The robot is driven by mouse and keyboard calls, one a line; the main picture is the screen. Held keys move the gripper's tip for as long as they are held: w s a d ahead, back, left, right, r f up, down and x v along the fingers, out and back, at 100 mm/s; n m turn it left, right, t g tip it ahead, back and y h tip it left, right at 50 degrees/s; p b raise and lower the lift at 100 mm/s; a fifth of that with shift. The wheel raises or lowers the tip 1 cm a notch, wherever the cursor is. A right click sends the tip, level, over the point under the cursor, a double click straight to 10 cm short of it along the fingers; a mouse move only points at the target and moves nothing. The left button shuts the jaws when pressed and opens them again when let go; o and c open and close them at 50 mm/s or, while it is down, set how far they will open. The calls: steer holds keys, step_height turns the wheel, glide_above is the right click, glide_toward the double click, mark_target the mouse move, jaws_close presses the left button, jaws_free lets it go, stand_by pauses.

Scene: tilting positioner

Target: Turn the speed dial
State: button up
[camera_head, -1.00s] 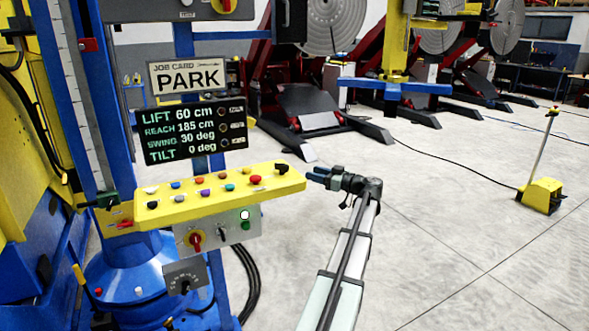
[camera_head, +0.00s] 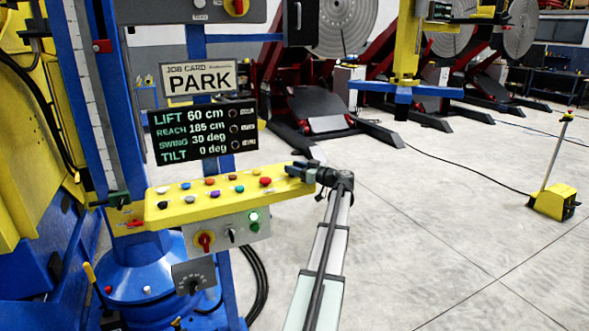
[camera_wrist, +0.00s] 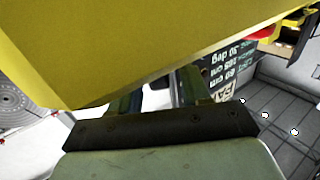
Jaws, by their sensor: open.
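A grey plate with a black dial and a pale scale (camera_head: 194,284) hangs below the control panel in the head view; its label is too small to read, so I cannot confirm it is the speed dial. The yellow control panel (camera_head: 185,214) carries several coloured buttons. My gripper (camera_head: 288,169) is at the panel's right end, above and right of the grey dial and well apart from it. It covers the spot of a black knob there; contact cannot be told. In the wrist view my open gripper's fingers (camera_wrist: 158,92) are partly hidden behind a large yellow surface.
A grey switch box (camera_head: 217,237) with a red knob on yellow and a lit green lamp sits under the panel. A display (camera_head: 202,131) and a PARK card (camera_head: 198,78) stand above. A blue column is at left.

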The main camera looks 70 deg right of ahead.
steer(key=shift+w, duration=0.25)
steer(key=shift+c, duration=0.4)
jaws_close()
